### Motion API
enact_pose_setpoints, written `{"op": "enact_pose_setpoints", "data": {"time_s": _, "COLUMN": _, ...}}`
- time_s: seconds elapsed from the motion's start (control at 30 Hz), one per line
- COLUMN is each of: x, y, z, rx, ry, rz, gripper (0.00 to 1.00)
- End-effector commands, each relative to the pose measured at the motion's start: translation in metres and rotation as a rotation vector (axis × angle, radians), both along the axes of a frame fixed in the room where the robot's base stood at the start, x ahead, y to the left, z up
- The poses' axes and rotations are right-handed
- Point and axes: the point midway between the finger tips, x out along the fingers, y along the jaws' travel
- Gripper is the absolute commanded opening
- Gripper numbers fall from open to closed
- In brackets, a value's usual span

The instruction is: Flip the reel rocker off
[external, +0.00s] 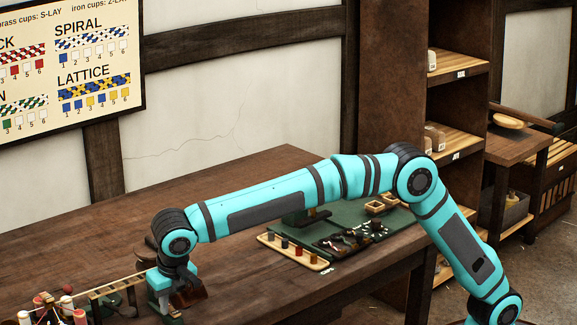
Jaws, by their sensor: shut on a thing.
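My gripper (168,303) points down at the left end of my teal arm, low over the wooden bench (225,215). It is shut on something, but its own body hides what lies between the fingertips. A dark reddish-brown piece (192,291) shows right beside it, and I cannot tell whether they touch. A brown rounded part (146,254) shows partly behind the wrist. I cannot make out the reel rocker or which way it is set; it may be hidden behind the gripper.
A slotted wooden rail (112,289) and several spools (66,302) stand left of the gripper. Shelves (455,145) stand at right. The bench's back left is clear.

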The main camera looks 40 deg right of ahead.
Motion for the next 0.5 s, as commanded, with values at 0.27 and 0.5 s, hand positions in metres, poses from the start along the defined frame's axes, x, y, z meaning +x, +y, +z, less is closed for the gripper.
{"op": "enact_pose_setpoints", "data": {"time_s": 0.27, "x": 0.0001, "y": 0.0001, "z": -0.0004, "rx": -0.001, "ry": 0.001, "rz": 0.000, "gripper": 0.42}}
{"op": "enact_pose_setpoints", "data": {"time_s": 0.5, "x": 0.0000, "y": 0.0000, "z": 0.0000, "rx": 0.000, "ry": 0.001, "rz": 0.000, "gripper": 0.42}}
